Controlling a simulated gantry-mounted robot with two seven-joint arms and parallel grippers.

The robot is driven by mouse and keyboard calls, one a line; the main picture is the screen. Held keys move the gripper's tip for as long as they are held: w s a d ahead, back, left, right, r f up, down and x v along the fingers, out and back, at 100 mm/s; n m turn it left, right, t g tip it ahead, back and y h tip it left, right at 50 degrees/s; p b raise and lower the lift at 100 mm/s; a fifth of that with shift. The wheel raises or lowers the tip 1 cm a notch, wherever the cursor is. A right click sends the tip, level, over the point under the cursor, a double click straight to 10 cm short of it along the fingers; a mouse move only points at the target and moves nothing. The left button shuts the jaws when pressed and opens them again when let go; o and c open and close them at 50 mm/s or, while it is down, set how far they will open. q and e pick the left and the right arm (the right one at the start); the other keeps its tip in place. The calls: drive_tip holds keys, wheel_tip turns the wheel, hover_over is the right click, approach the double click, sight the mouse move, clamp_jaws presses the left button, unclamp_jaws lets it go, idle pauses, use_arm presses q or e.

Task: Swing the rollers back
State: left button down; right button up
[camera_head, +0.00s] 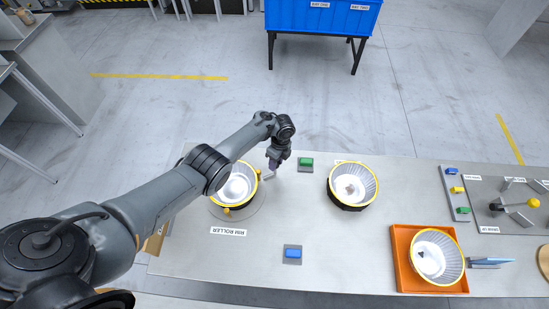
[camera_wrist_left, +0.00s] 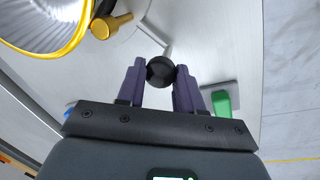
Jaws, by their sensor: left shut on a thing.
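The rim roller station, labelled "RIM ROLLER" (camera_head: 228,232), holds a pale cup (camera_head: 238,188) with a yellow rim. Yellow rollers sit close to the rim, one at the lower edge (camera_head: 227,210) and one at the right edge (camera_head: 258,172). A short metal lever (camera_head: 268,176) sticks out at the right of the station. My left gripper (camera_head: 274,165) is at this lever's end. In the left wrist view its purple fingers (camera_wrist_left: 160,75) are shut on the lever's black ball knob (camera_wrist_left: 160,71). That view also shows a yellow roller (camera_wrist_left: 110,26) beside the cup rim (camera_wrist_left: 72,45). My right gripper is not in view.
A green button (camera_head: 306,162) is just right of my left gripper; a blue button (camera_head: 292,254) is nearer the front. Another yellow-rimmed cup (camera_head: 352,185) stands mid-table. An orange tray (camera_head: 402,262) holds a third cup (camera_head: 437,257). A lever panel (camera_head: 508,205) is at right.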

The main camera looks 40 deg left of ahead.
use_arm(q)
drive_tip(key=shift+d, duration=0.15)
drive_tip(key=c, duration=1.1)
unclamp_jaws()
drive_tip(key=o, duration=0.3)
drive_tip(key=shift+d, duration=0.1)
drive_tip(key=shift+o, duration=0.2)
wheel_tip(320, 180, up, 11)
drive_tip(key=w+p, duration=0.2)
drive_tip(key=p, duration=0.2)
drive_tip(key=shift+f, duration=0.15)
